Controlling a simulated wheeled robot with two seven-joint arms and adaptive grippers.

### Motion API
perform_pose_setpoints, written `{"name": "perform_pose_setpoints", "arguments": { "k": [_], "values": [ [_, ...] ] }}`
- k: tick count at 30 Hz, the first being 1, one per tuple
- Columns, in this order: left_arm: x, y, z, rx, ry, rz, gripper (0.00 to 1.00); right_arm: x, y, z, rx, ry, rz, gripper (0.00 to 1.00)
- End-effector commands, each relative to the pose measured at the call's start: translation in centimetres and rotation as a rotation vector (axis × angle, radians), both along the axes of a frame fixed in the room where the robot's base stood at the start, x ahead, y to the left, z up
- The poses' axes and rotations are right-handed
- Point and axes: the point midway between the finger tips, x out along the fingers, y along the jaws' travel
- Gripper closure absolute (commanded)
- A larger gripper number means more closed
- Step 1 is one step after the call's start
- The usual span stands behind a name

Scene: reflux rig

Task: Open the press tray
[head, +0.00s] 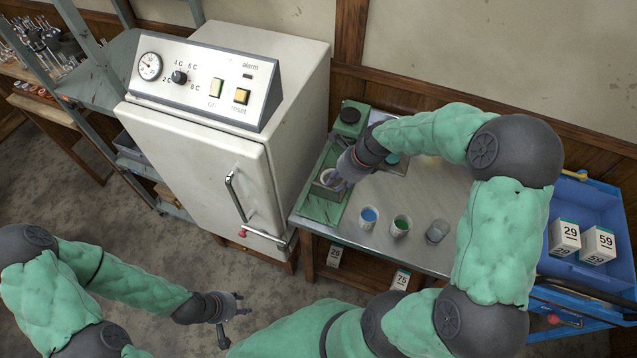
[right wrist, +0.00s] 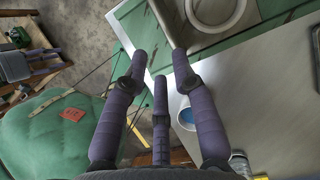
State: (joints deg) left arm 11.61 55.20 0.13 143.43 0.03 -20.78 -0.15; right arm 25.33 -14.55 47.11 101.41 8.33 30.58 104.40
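The green press (head: 323,209) stands at the left end of the steel table, beside the white cabinet. Its grey tray (head: 322,187) with a pale round ring sits on the green base; in the right wrist view the tray (right wrist: 168,14) is at the top, cut off by the frame edge. My right gripper (head: 338,180) is at the tray, partly covering it in the head view. In the right wrist view its purple fingers (right wrist: 160,66) are spread with nothing between them, tips at the tray's near edge. Contact cannot be told. My left gripper (head: 236,325) is open and empty above the floor.
The white cabinet (head: 196,174) with a handle stands close left of the press. Cups with blue (head: 368,217) and green liquid (head: 400,226) and a clear glass (head: 437,231) stand on the steel table (head: 345,236). A blue crate (head: 590,195) holds numbered boxes at right.

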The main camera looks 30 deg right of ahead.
Motion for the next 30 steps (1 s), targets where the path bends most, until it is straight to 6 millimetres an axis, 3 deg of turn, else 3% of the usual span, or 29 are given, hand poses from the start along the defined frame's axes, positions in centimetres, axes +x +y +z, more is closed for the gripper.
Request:
{"name": "perform_pose_setpoints", "arguments": {
  "k": [3,7,21,30],
  "values": [
    [0.0,0.0,0.6,0.000,0.001,0.000,0.60,0.8,0.0,0.7,-0.030,-0.012,-0.007,0.73],
    [0.0,0.0,0.3,0.000,0.001,0.000,0.60,1.1,0.1,-0.1,-0.035,-0.013,-0.012,0.73],
    [0.0,0.0,-2.1,0.000,0.001,0.000,0.60,3.3,2.0,-7.2,-0.033,-0.011,-0.012,0.73],
    [0.0,0.0,-2.7,0.000,0.001,0.000,0.60,4.0,2.6,-9.2,-0.034,-0.013,-0.013,0.73]
  ]
}}
